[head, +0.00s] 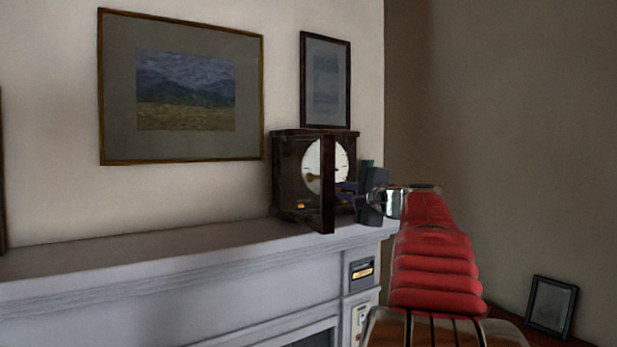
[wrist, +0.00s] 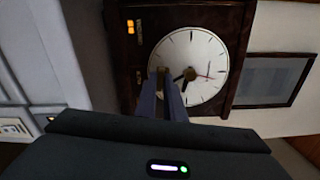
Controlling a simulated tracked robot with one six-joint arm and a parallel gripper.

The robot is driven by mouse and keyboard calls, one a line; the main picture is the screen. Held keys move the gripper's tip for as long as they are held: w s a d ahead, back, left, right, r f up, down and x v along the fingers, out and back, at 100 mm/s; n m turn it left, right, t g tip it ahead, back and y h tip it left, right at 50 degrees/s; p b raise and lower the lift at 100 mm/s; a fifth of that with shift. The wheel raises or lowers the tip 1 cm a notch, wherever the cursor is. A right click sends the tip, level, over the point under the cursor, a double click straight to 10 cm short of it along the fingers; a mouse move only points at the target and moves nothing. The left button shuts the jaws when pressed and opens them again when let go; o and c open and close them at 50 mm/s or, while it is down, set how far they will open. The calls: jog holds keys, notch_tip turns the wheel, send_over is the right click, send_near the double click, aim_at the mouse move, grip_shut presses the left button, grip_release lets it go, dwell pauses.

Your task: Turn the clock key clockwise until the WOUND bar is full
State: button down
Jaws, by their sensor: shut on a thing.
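The dark wooden clock (head: 298,160) with a white dial (head: 340,166) stands on the mantel, its door open edge-on toward me and covering part of the dial. My gripper (head: 345,188) reaches in from the right at the dial. In the wrist view, the dial (wrist: 205,88) is turned sideways and the fingers (wrist: 164,78) are shut on the clock key (wrist: 163,72), a small brownish piece at the dial's edge, mostly hidden between them. A small orange light (wrist: 130,27) shows on the dark case, also seen low on the clock in the head view (head: 301,206); its lettering is unreadable.
The pale mantel shelf (head: 150,256) is clear to the left of the clock. A large framed landscape (head: 182,88) and a smaller frame (head: 325,80) hang above. The open clock door (head: 328,186) stands close to my gripper. Another frame (head: 551,306) leans at lower right.

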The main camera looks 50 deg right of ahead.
jog(key=shift+d+f, duration=0.1)
jog(key=shift+f, duration=0.3)
jog(key=shift+w+m, duration=0.15)
jog(key=shift+m, duration=1.85)
jog(key=c, duration=2.2)
grip_release()
jog(key=shift+o, duration=1.4)
jog(key=shift+r, duration=0.25)
jog(key=v, duration=0.7)
jog(key=shift+r, duration=0.1)
